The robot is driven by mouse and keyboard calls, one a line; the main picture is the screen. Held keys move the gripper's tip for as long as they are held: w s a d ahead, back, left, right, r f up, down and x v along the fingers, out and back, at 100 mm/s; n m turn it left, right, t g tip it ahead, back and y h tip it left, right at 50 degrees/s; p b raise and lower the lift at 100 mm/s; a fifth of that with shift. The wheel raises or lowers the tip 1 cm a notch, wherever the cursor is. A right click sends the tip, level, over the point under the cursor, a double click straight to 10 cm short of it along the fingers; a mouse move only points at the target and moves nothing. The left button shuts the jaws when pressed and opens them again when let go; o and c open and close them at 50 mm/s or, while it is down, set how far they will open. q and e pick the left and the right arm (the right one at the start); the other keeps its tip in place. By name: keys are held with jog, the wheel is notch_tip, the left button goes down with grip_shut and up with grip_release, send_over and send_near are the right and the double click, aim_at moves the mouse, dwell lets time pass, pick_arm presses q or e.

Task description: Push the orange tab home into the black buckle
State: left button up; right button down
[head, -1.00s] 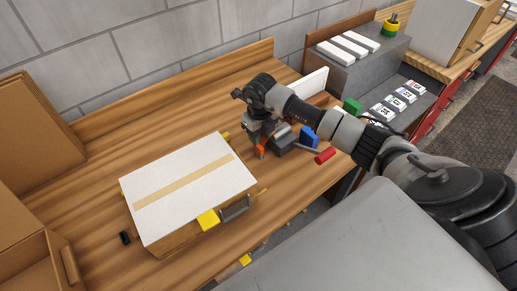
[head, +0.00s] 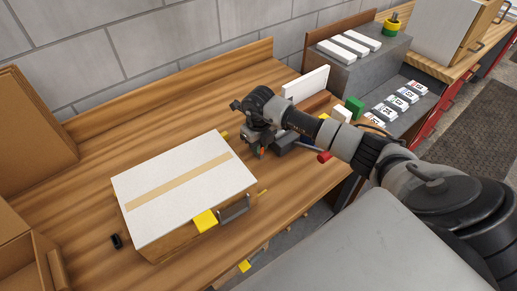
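My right gripper (head: 256,147) is over the table, right of the white-topped box, with its fingers pointing down. A small orange piece (head: 261,153), likely the orange tab, shows at its fingertips, mostly hidden by the gripper. I cannot tell whether the fingers are shut on it or only beside it. A small black piece (head: 117,241), which may be the black buckle, lies on the table left of the box, well away from this gripper. My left gripper is not in view.
The white-topped box (head: 170,200) with a tan strip takes up the table's middle. A dark grey block (head: 284,141) stands close right of the gripper. A red cylinder (head: 323,157) and green block (head: 354,105) are farther right. Bare wooden table (head: 150,125) lies behind the box.

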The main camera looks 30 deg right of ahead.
dwell(0.3)
jog(key=shift+r, duration=0.15)
jog(key=shift+w+r+p, duration=0.15)
jog(key=shift+r+p, duration=0.1)
jog(key=shift+p, duration=0.05)
jog(key=shift+r+p, duration=0.3)
jog(key=shift+r, duration=0.25)
jog(key=shift+r+p, duration=0.35)
jog(key=shift+r, duration=0.15)
